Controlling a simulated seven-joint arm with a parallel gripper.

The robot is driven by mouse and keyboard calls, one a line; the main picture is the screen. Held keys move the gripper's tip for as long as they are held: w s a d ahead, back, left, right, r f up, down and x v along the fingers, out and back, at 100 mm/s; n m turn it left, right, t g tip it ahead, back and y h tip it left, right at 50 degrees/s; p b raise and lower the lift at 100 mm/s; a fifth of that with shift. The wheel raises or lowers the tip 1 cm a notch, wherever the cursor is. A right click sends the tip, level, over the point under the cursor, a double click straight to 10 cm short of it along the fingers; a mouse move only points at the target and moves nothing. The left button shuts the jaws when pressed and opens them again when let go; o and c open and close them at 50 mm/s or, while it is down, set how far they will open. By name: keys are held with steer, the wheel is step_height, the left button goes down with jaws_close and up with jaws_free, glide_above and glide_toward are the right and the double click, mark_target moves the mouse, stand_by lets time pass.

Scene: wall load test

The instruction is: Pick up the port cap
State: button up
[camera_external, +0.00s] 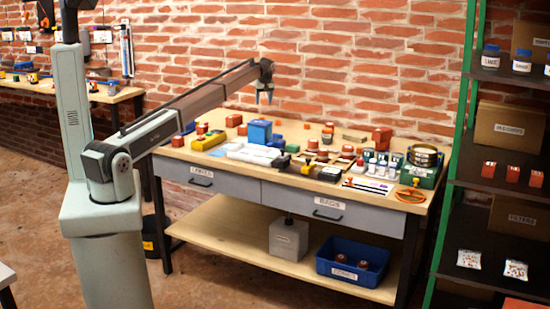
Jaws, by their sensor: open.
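My gripper (264,99) hangs above the back of the workbench (235,113), fingers pointing down. It is open and empty, well clear of the things below. I cannot tell which thing is the port cap. Several small red and orange pieces lie on the bench top, one of them at the back (233,120). They are too small to tell apart. A blue box-shaped thing (259,131) stands on the bench below my gripper.
The bench top is crowded. A green-framed shelf (462,130) stands close on the right. A brick wall (330,60) is behind.

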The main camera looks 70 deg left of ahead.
mark_target(262, 118)
steer(key=x, duration=1)
steer(key=shift+s+f, duration=0.1)
steer(key=shift+f, duration=0.3)
steer(key=c, duration=1.1)
steer(key=shift+r, duration=0.1)
